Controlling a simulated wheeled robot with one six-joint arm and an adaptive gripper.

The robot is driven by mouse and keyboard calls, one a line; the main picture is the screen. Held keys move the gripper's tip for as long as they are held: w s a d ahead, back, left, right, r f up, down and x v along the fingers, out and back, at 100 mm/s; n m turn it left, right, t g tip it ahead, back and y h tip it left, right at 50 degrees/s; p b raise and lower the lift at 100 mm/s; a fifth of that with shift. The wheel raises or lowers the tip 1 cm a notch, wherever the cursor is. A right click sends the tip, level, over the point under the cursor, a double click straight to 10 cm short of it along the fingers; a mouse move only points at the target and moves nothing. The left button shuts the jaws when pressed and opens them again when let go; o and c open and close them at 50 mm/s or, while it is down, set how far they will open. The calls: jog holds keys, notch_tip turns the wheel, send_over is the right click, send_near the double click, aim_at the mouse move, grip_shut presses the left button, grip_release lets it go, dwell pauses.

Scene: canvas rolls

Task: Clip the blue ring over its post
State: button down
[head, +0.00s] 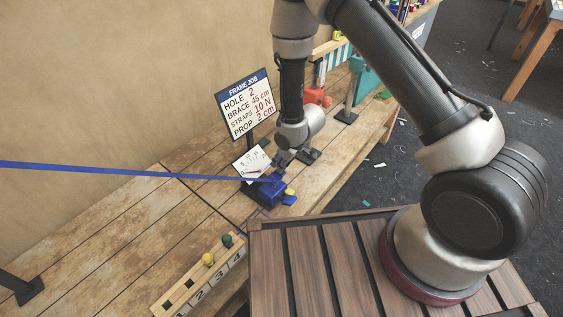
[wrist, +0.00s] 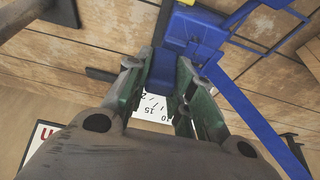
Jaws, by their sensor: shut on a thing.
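A taut blue strap (head: 110,170) runs from the left edge to a blue block-like fitting (head: 266,189) on the bench; the strap also crosses the right of the wrist view (wrist: 255,115). My gripper (head: 279,163) reaches down behind the fitting. In the wrist view its green-padded fingers (wrist: 168,88) are shut on a blue part (wrist: 164,70) that shows between them. A thin blue frame (wrist: 240,42) lies beside the strap; I cannot tell if it is the ring. No blue ring over a post is clearly visible, and the fingers hide part of the fitting.
A white dial (head: 251,163) stands close behind the fitting, below a FRAME JOB sign (head: 245,104). A numbered peg strip (head: 205,275) is in front. A dark post (head: 18,288) stands at far left. The bench between is mostly clear under the strap.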

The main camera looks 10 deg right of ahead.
jog(key=shift+f, duration=2.2)
jog(key=c, duration=1.1)
grip_release()
jog(key=shift+c, duration=0.2)
jog(key=v, duration=1.2)
jog(key=shift+f, duration=0.1)
